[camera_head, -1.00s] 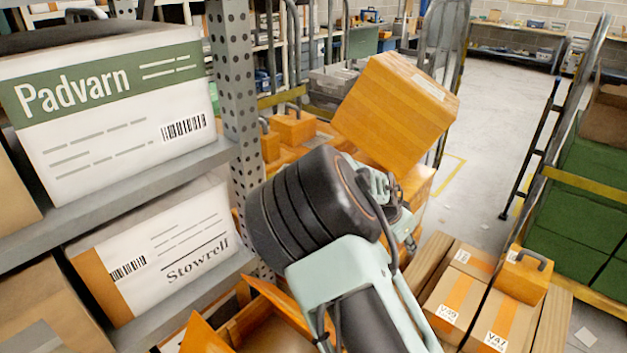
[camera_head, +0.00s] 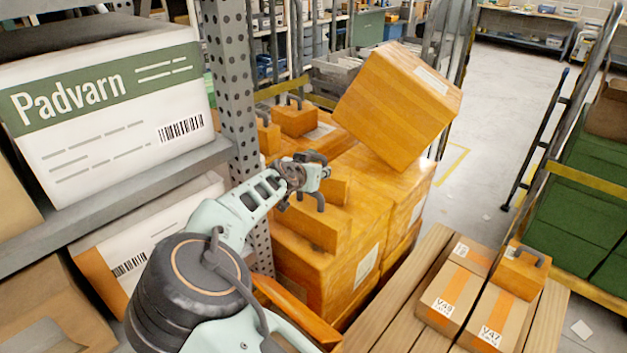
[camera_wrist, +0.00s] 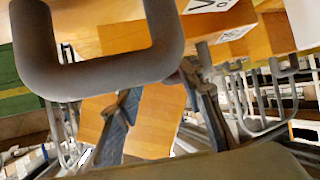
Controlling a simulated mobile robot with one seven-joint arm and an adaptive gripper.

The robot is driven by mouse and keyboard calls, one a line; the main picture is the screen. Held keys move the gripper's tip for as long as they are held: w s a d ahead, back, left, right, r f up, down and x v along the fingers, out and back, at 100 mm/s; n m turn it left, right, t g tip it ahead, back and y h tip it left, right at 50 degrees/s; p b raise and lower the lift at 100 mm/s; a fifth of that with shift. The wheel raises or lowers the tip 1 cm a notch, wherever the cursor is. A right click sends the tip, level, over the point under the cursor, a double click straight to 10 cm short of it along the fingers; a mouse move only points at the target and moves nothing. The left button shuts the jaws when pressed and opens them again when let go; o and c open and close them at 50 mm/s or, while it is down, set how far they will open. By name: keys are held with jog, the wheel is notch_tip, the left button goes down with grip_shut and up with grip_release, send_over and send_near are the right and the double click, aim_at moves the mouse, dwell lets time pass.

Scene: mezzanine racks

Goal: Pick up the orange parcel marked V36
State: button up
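Several orange parcels are stacked behind the rack post; a large tilted one (camera_head: 398,105) lies on top. A smaller orange parcel with a grey handle (camera_head: 312,222) sits just below my gripper (camera_head: 322,172). I cannot read V36 on any parcel. In the wrist view, a thick grey handle (camera_wrist: 100,75) crosses the upper left close to the camera. My gripper's fingers (camera_wrist: 162,118) stand apart, with an orange box (camera_wrist: 155,120) visible between and beyond them. I see nothing gripped. A partly cut-off label (camera_wrist: 208,5) begins with V.
A perforated rack post (camera_head: 232,95) and shelves with a Padvarn carton (camera_head: 110,150) stand at the left. A slatted platform (camera_head: 400,300) at the lower right holds brown cartons marked V47 (camera_head: 492,325) and V48 (camera_head: 448,300), plus an orange handled box (camera_head: 522,272).

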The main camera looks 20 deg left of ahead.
jog(key=shift+p+x, duration=0.5)
jog(key=shift+x, duration=2.6)
jog(key=shift+w+r, duration=0.1)
jog(key=shift+r, duration=0.1)
jog(key=shift+c, duration=0.5)
grip_shut()
jog(key=shift+r, duration=0.15)
